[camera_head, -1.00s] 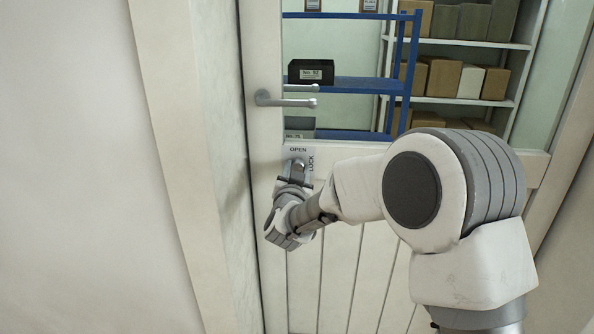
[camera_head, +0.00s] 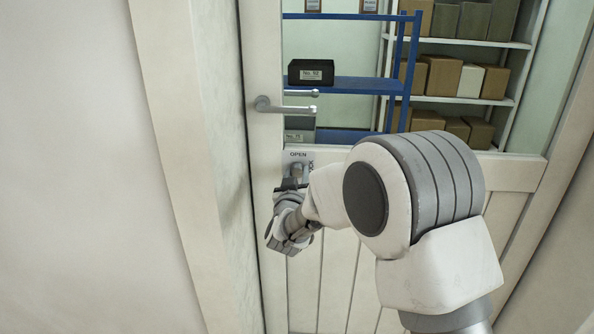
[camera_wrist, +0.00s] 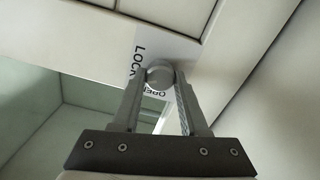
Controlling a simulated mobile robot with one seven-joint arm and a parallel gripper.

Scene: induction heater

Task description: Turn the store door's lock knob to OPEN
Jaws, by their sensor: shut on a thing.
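The store door (camera_head: 262,215) is white with a glazed upper part. Its lock knob (camera_head: 296,170) is a small grey knob below the handle, over a white label (camera_head: 298,154) marked OPEN along the top and LOCK at the right side. My gripper (camera_head: 294,182) reaches it from below. In the wrist view the round knob (camera_wrist: 160,76) sits between the two fingertips of my gripper (camera_wrist: 163,74), which is shut on it. I cannot tell which mark the knob points to.
A grey lever handle (camera_head: 285,104) sticks out just above the lock. The door frame (camera_head: 195,130) and a plain wall stand close on the left. Behind the glass are a blue rack (camera_head: 350,83) with a dark box (camera_head: 311,72) and shelves of cartons.

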